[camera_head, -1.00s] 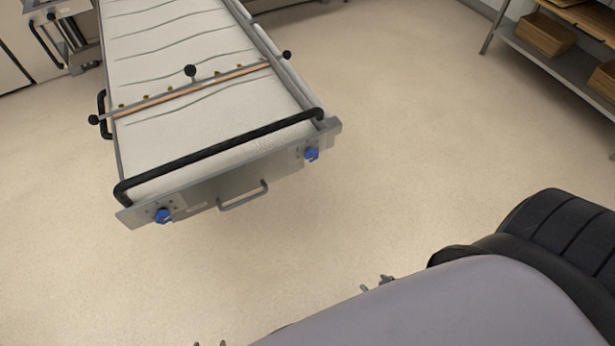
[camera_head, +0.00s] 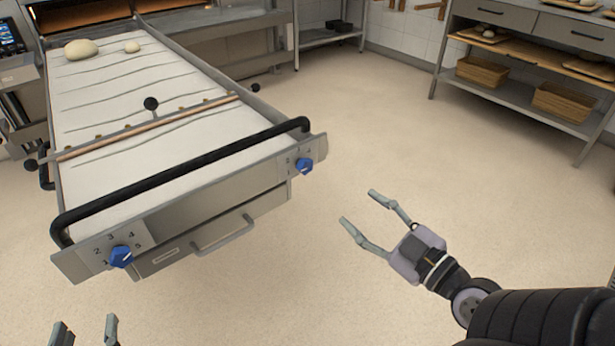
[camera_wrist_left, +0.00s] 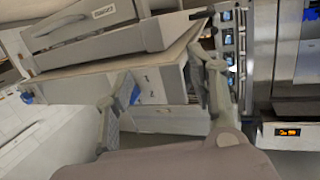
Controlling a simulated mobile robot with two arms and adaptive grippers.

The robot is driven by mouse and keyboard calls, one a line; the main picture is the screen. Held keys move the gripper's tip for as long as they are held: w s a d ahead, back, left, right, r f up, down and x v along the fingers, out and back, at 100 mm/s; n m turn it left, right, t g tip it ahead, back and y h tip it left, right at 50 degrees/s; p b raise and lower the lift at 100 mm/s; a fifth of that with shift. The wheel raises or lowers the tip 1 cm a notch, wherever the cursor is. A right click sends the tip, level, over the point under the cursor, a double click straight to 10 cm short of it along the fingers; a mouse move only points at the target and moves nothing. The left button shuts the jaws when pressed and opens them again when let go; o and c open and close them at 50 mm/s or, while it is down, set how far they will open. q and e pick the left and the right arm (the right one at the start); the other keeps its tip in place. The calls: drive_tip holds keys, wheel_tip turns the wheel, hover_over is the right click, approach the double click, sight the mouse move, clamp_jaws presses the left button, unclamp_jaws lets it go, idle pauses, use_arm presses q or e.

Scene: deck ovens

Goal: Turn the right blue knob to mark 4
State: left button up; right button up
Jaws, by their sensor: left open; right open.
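The right blue knob (camera_head: 305,165) is on the right end of the loader's front panel (camera_head: 215,197) in the head view. Small marks surround it; its pointer is too small to read. A left blue knob (camera_head: 121,257) is at the panel's other end, with larger numbers around it. My right gripper (camera_head: 359,207) is open and empty, right of and below the right knob, apart from it. My left gripper (camera_head: 86,325) is open at the bottom left edge, below the left knob. In the left wrist view its open fingers (camera_wrist_left: 155,85) show, with a blue knob (camera_wrist_left: 134,95) near one finger.
A black bar handle (camera_head: 190,175) spans the loader's front, and a grey drawer handle (camera_head: 223,235) hangs below. Dough lies (camera_head: 81,50) on the belt's far end. A shelf rack (camera_head: 525,75) stands back right. The floor between is clear.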

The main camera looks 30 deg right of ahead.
drive_tip(key=b, duration=0.2)
approach(308, 168)
drive_tip(key=w, duration=0.2)
drive_tip(key=w+b, duration=0.1)
drive_tip(key=w, duration=0.5)
drive_tip(key=shift+a+r+b, duration=0.1)
drive_tip(key=shift+a+b, duration=0.2)
drive_tip(key=shift+a, duration=0.05)
drive_tip(key=shift+w, duration=0.8)
use_arm(q)
drive_tip(key=s+d+r+t+h, duration=0.1)
drive_tip(key=s+r+t+h, duration=0.2)
drive_tip(key=r+t, duration=0.6)
wheel_tip(308, 168, up, 6)
drive_tip(key=shift+s+r+t+h, duration=0.1)
drive_tip(key=shift+s+t+h, duration=0.3)
drive_tip(key=shift+s, duration=0.3)
use_arm(e)
drive_tip(key=shift+c, duration=0.6)
drive_tip(key=c, duration=1)
use_arm(q)
drive_tip(key=shift+w, duration=0.1)
use_arm(e)
drive_tip(key=shift+c, duration=0.2)
